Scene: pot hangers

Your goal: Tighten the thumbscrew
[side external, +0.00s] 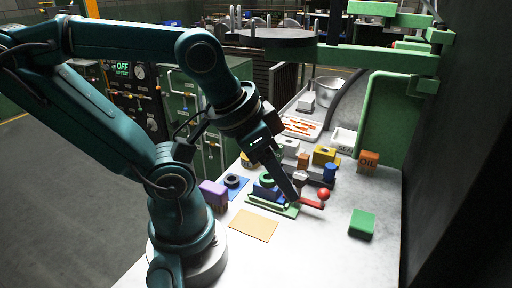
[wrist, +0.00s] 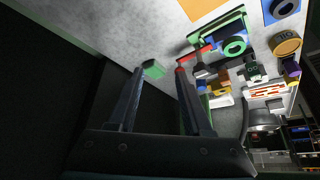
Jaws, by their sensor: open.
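My gripper (side external: 291,197) is open, tilted down and to the right over the bench beside a small fixture. In the wrist view its two fingers (wrist: 158,72) are apart with nothing held between them. The fixture has a green base (side external: 287,210), a blue block and a green ring (wrist: 235,46). A red bar (side external: 312,204) extends from it, and a red ball (side external: 323,194) stands near the bar. In the wrist view the red bar (wrist: 197,53) is just beyond the right fingertip. I cannot tell which part is the thumbscrew; fingers hide part of the fixture.
A green block (side external: 362,224) lies to the right. The front right of the bench is clear.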

